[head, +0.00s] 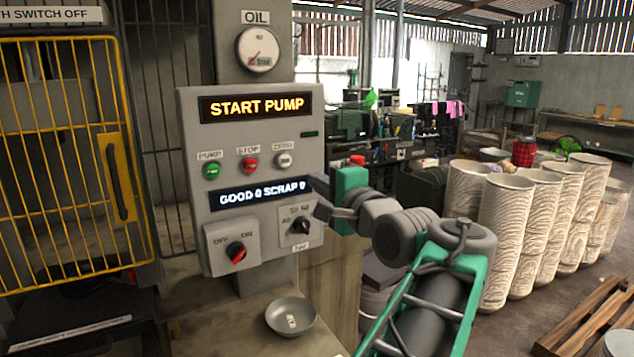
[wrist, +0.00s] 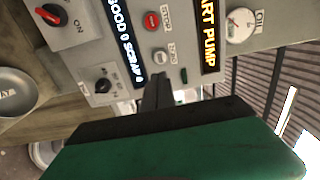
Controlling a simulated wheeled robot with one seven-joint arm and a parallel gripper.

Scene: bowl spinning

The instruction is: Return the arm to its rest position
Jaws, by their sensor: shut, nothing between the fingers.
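My arm reaches from the lower right of the head view, grey and green, toward the control panel. My gripper (head: 318,197) is at the panel's right side, in front of the panel or close to it; whether it touches cannot be told. In the wrist view my gripper (wrist: 152,92) shows dark fingers together with nothing between them. The grey control panel (head: 190,150) shows "START PUMP" on its upper display and "GOOD 0 SCRAP 0" on its lower one. A red rotary switch (head: 236,253) marked OFF and ON and a black selector knob (head: 301,226) sit low on the panel.
A yellow mesh guard (head: 122,180) stands left of the panel. A small metal bowl (head: 291,317) sits on the ledge below. An oil gauge (head: 258,50) is above the panel. Tall patterned cylinders (head: 505,225) and a wooden pallet (head: 590,320) stand to the right.

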